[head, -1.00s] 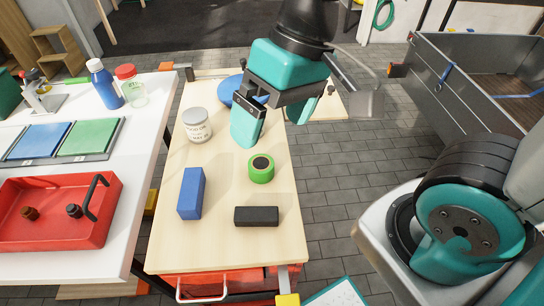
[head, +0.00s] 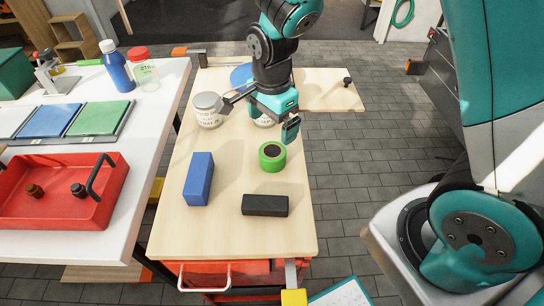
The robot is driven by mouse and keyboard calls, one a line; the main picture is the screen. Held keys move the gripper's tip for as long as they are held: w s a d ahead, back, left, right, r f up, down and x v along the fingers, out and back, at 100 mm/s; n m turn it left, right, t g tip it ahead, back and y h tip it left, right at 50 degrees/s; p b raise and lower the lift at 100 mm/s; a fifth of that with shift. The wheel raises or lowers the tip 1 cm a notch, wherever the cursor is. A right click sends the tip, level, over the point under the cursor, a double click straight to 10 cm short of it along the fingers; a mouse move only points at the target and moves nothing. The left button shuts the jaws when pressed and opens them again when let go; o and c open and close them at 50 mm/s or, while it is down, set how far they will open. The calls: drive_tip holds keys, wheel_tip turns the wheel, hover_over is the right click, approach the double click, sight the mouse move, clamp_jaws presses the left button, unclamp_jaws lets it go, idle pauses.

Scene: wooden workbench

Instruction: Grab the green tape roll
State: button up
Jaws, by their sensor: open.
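The green tape roll (head: 272,157) lies on the wooden workbench (head: 240,232), right of the middle, with a dark centre on top. My gripper (head: 263,118) is above and behind the roll, apart from it. It is open and empty, with one teal finger showing at the right; the other side reaches left toward a grey can. What is between the fingers is partly hidden by the gripper body.
A blue block (head: 199,180) and a black block (head: 265,205) lie in front of the roll. A grey can (head: 208,111) stands at the left, and another can (head: 264,121) is partly hidden behind my gripper. A blue round thing (head: 241,76) lies at the back.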

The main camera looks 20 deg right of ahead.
sight(272, 151)
wheel_tip(272, 151, down, 10)
drive_tip(key=shift+s+r, duration=0.1)
idle(0.4)
drive_tip(key=c, duration=1)
